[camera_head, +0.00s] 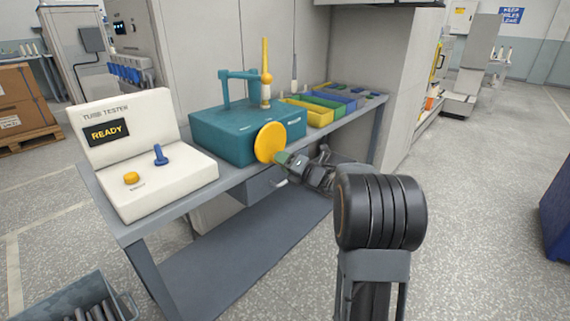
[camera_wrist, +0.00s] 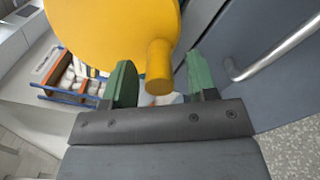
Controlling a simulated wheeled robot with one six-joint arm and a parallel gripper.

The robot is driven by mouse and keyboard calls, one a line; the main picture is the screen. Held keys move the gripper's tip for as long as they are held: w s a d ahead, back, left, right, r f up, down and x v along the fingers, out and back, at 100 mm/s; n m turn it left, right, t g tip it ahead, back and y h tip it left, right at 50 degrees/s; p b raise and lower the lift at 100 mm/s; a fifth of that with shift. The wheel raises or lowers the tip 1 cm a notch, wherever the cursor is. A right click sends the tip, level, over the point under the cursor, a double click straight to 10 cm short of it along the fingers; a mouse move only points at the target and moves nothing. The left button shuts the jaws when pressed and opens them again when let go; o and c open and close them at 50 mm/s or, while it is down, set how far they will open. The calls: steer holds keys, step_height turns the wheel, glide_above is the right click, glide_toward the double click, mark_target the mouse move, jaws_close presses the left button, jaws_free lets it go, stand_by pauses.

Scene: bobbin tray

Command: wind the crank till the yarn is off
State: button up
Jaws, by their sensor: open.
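The yellow crank disc (camera_head: 271,142) is on the front of the teal winder box (camera_head: 222,142) on the bench. In the wrist view the disc (camera_wrist: 115,30) fills the upper left, and its yellow handle peg (camera_wrist: 159,68) sticks out toward me. My gripper (camera_head: 281,158) is at the disc's lower right. Its green fingers (camera_wrist: 160,84) are open, with the peg between them and no clear contact. A yellow bobbin (camera_head: 266,76) stands upright on top of the box beside a teal arm (camera_head: 238,85). I cannot tell how much yarn is on it.
A white tube tester (camera_head: 140,150) reading READY, with a yellow button and blue peg, stands at the left of the bench. Several yellow, green and blue trays (camera_head: 309,112) sit at the right. A bin of dark tubes (camera_head: 92,300) is at the lower left.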

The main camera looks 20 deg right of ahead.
steer(key=shift+w+a, duration=0.1)
steer(key=shift+w, duration=0.05)
steer(key=c, duration=0.9)
